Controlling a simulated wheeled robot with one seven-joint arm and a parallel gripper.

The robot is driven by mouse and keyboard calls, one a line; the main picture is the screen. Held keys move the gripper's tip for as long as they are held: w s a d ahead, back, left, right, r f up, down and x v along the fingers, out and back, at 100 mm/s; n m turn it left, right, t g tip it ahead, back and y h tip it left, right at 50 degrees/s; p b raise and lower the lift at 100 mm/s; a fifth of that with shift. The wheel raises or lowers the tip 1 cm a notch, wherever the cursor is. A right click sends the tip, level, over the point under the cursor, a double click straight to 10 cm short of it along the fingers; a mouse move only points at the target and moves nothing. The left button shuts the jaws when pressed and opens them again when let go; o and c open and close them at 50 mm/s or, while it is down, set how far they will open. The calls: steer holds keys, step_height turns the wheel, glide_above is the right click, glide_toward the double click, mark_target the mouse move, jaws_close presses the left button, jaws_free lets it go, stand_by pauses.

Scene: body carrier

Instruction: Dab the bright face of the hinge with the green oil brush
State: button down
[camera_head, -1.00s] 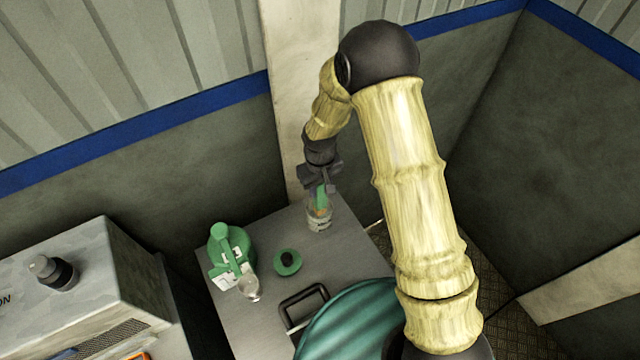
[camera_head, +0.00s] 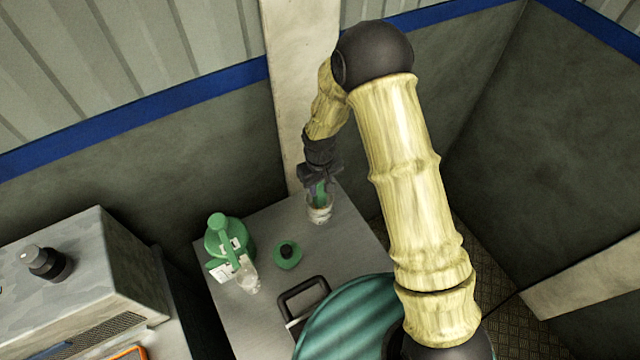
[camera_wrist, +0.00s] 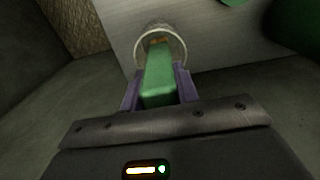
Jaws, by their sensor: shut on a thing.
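The green oil brush (camera_wrist: 158,75) is between the fingers of my gripper (camera_wrist: 158,92), which is shut on its handle. Its lower end is inside a clear jar (camera_wrist: 182,45), seen through the rim. In the head view the jar (camera_head: 320,213) stands at the far right corner of the grey tabletop, and my gripper (camera_head: 320,188) is just above it, pointing down with the green brush (camera_head: 320,196) in it. The brush's tip is hard to make out.
A dark handle (camera_head: 303,293) and a ribbed green surface (camera_head: 350,325) lie nearer. A grey machine (camera_head: 90,270) stands left.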

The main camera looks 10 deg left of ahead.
steer(key=shift+w+f+b, duration=0.1)
steer(key=shift+f+b, duration=0.2)
steer(key=shift+f, duration=0.05)
stand_by(0.6)
steer(key=shift+s, duration=0.2)
steer(key=shift+f, duration=0.25)
stand_by(1.3)
steer(key=shift+w+r+p, duration=0.15)
steer(key=shift+r+p, duration=0.15)
steer(key=shift+r, duration=0.45)
steer(key=shift+r+p, duration=1.7)
steer(key=shift+r, duration=1.15)
